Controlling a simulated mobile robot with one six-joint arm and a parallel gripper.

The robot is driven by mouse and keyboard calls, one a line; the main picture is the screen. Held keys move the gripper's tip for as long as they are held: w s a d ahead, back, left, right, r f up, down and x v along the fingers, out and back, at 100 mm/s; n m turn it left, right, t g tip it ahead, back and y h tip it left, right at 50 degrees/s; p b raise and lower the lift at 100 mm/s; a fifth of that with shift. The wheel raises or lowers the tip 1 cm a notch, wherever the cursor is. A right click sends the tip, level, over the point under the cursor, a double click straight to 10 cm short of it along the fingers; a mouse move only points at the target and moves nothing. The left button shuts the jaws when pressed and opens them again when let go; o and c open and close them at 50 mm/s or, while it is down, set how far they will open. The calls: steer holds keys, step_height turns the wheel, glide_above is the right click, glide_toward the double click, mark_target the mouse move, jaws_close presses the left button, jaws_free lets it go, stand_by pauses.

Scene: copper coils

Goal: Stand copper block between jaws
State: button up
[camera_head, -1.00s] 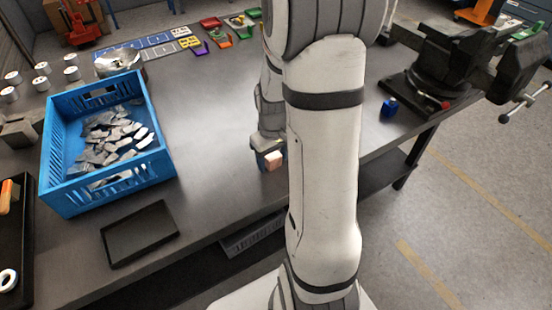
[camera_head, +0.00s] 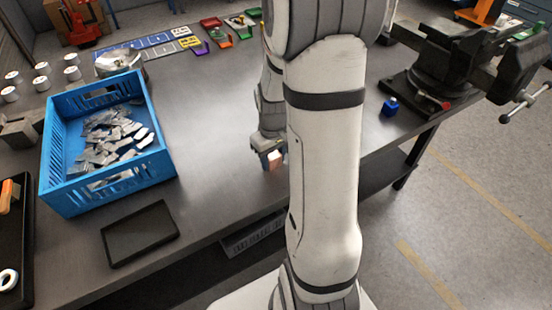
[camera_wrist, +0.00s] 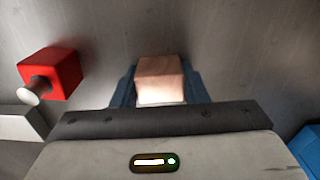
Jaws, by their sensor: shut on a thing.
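The copper block (camera_head: 275,160) is a small pinkish cube-ended piece held at the end of my gripper (camera_head: 268,150), near the front edge of the workbench in the head view. The wrist view shows the copper block (camera_wrist: 161,80) between the two blue fingers of my gripper (camera_wrist: 160,88), which are shut on it. A dark bench vise (camera_head: 455,65) with its jaws stands at the right end of the bench, well apart from my gripper. My own arm hides part of the bench between them.
A blue crate (camera_head: 60,190) of grey metal pieces stands at left, with a black tray (camera_head: 140,234) in front. A small blue object (camera_head: 390,106) lies near the vise. The wrist view shows a red block (camera_wrist: 55,70) with a pale knob. The bench middle is clear.

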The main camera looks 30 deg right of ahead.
mark_target(274, 156)
steer(key=shift+r+p, duration=1.9)
steer(key=shift+r, duration=0.65)
